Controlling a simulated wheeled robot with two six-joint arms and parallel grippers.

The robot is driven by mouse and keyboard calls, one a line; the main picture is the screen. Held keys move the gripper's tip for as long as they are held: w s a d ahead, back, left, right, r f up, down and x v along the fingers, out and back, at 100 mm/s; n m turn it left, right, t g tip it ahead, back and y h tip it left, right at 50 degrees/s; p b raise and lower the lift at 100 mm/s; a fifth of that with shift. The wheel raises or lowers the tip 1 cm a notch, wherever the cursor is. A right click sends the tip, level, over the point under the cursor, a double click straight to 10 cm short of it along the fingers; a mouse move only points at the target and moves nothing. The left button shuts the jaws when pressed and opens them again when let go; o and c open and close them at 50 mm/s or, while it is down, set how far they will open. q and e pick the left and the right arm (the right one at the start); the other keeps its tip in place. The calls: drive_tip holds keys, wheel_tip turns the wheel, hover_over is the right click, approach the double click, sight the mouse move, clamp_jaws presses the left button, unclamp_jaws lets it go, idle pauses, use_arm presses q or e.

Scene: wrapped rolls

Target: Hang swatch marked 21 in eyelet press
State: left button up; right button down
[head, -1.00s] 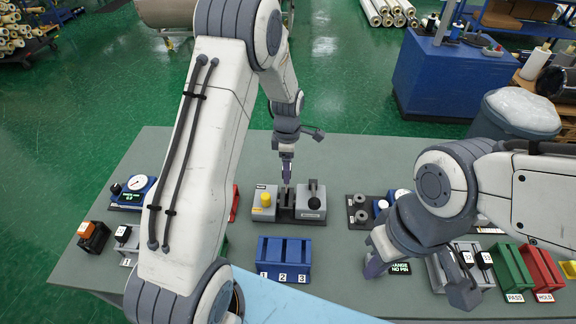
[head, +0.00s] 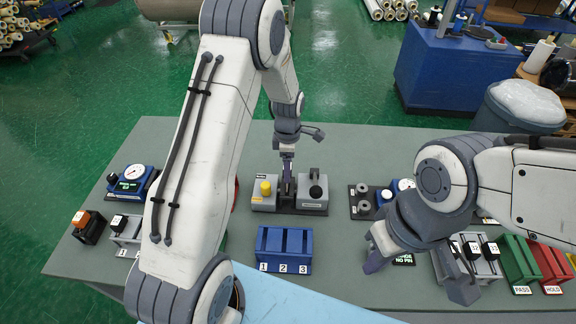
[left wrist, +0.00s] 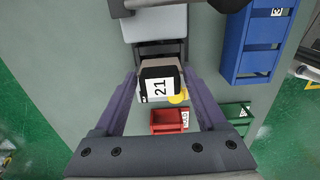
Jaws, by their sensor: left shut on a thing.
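The swatch marked 21 (left wrist: 160,82) is a dark block with a white label in the left wrist view. My left gripper (head: 288,178) is shut on it, one finger on each side. The eyelet press (head: 314,192) is a grey unit with a yellow knob, a black-knobbed lever and a dark middle slot. My left gripper points down over that slot, and its fingertips are at the slot's height. The press also shows beyond the swatch in the left wrist view (left wrist: 160,24). I cannot tell whether the swatch touches it. My right gripper (head: 418,277) is open and empty.
A blue rack (head: 285,241) with slots 1, 2 and 3 stands in front of the press. Green (head: 519,262) and red (head: 548,262) holders are at the right. A dial gauge (head: 131,182) is at the left. The table behind the press is clear.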

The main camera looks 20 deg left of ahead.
use_arm(q)
drive_tip(key=shift+f, duration=0.1)
idle(0.7)
drive_tip(key=shift+f+b, duration=2.25)
drive_tip(key=shift+f, duration=1)
drive_tip(key=o, duration=1.3)
wheel_tip(320, 180, up, 9)
drive_tip(key=shift+r+b, duration=0.1)
drive_tip(key=shift+b, duration=1.05)
drive_tip(key=shift+r, duration=0.7)
drive_tip(key=shift+d, duration=0.1)
